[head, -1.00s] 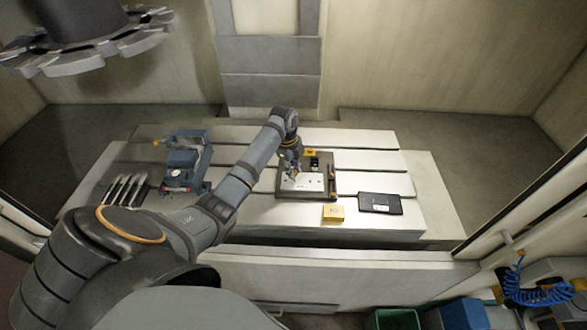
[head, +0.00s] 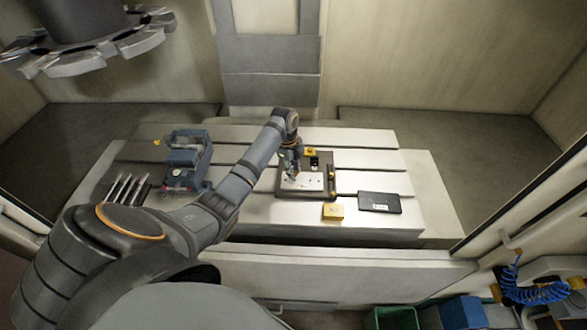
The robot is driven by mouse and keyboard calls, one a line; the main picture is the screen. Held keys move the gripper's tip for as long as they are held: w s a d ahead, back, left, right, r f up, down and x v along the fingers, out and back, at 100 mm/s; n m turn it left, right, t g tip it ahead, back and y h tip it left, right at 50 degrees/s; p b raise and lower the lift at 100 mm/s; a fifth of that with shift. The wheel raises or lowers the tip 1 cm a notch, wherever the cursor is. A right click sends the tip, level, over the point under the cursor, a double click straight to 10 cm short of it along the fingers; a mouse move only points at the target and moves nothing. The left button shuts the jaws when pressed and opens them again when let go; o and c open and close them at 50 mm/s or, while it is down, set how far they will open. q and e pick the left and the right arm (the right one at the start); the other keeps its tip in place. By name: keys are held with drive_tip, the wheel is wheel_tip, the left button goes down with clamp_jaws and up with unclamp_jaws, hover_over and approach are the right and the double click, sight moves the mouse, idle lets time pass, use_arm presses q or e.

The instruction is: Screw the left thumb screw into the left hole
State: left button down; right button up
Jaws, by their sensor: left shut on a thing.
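The mould base (head: 322,192) is a dark plate with a white block (head: 305,181) on it, on the middle of the slotted machine table. My left gripper (head: 292,172) points down at the left part of the white block. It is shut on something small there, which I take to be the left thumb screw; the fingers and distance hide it. I cannot tell how deep the screw sits or see the left hole. Small dark spots show on the block to the right of the gripper. My right gripper is not in view.
A blue-grey device (head: 186,160) and several slim tools (head: 125,190) are on the left. A tool carousel (head: 95,45) hangs at upper left.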

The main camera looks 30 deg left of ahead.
use_arm(q)
drive_tip(key=shift+f, duration=0.25)
drive_tip(key=shift+f, duration=0.15)
idle(0.4)
drive_tip(key=shift+f+b, duration=0.4)
drive_tip(key=shift+f, duration=0.45)
drive_tip(key=m+b, duration=0.1)
drive_tip(key=m, duration=0.4)
drive_tip(key=shift+f+g, duration=0.1)
drive_tip(key=shift+g, duration=0.2)
drive_tip(key=m, duration=0.4)
